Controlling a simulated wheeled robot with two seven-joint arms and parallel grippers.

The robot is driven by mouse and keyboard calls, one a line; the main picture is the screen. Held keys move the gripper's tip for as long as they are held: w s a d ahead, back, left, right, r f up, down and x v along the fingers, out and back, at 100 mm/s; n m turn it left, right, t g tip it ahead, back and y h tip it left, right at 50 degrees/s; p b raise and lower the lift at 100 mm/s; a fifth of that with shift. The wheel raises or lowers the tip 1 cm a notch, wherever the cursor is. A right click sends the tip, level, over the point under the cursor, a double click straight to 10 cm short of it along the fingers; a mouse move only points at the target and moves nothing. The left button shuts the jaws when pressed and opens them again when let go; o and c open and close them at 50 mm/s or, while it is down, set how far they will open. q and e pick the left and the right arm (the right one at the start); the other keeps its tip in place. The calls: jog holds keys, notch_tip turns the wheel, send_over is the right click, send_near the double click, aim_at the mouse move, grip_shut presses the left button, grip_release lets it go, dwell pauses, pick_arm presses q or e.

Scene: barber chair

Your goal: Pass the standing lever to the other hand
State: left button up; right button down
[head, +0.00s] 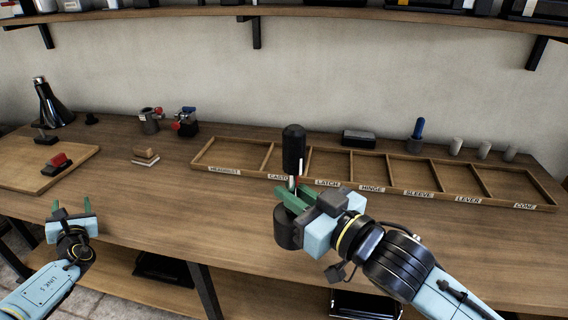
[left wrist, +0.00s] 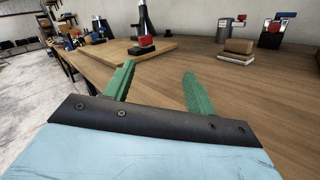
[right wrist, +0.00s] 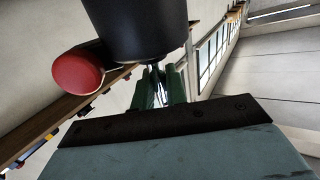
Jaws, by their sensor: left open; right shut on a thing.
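The standing lever (head: 293,150) has a black cylindrical grip on top, a thin metal shaft, a bit of red and a thick black lower end. It is upright in front of the labelled tray. My right gripper (head: 285,197) is shut on its shaft, between the grip and the lower end. In the right wrist view a large black cylinder (right wrist: 135,22) and a round red part (right wrist: 78,75) of it loom close, partly hiding the fingers. My left gripper (head: 71,209) is open and empty at the left, far from the lever; its spread green fingers (left wrist: 159,75) show in the left wrist view.
A wooden tray (head: 228,170) with labelled compartments, which look empty, lies along the back right. Behind it stand a blue-handled part (head: 417,130) and several small cylinders. A wooden board (head: 25,165) with a red-topped block is at left.

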jog(key=shift+r, duration=0.15)
pick_arm(q)
jog(key=w+d+r+n+t, duration=0.1)
jog(key=d+r+n, duration=0.3)
jog(key=d, duration=0.4)
jog(key=w+d+r+n, duration=0.2)
jog(key=d+r+n, duration=0.2)
jog(key=d, duration=0.3)
jog(key=w+d+r+n+t, duration=0.1)
jog(key=d+r+n, duration=0.3)
jog(key=d, duration=0.4)
jog(key=s+d+r+n+h, duration=0.1)
jog(key=s+d+r+n, duration=0.2)
jog(key=d+r+n, duration=0.35)
jog(key=s+d+r+n+h, duration=0.1)
jog(key=s+d+r+n, duration=0.2)
jog(key=d, duration=0.6)
jog(key=s+d+r+n+h, duration=0.85)
jog(key=s+d+r, duration=0.55)
jog(key=s, duration=0.2)
jog(key=g+h, duration=0.3)
jog(key=g, duration=0.1)
send_near(299, 143)
jog(key=w+f, duration=0.1)
jog(key=shift+n+y, duration=0.25)
jog(key=shift+n, duration=0.15)
jog(key=x, duration=1.2)
jog(key=shift+w+d+f, duration=0.1)
jog(key=shift+w, duration=0.05)
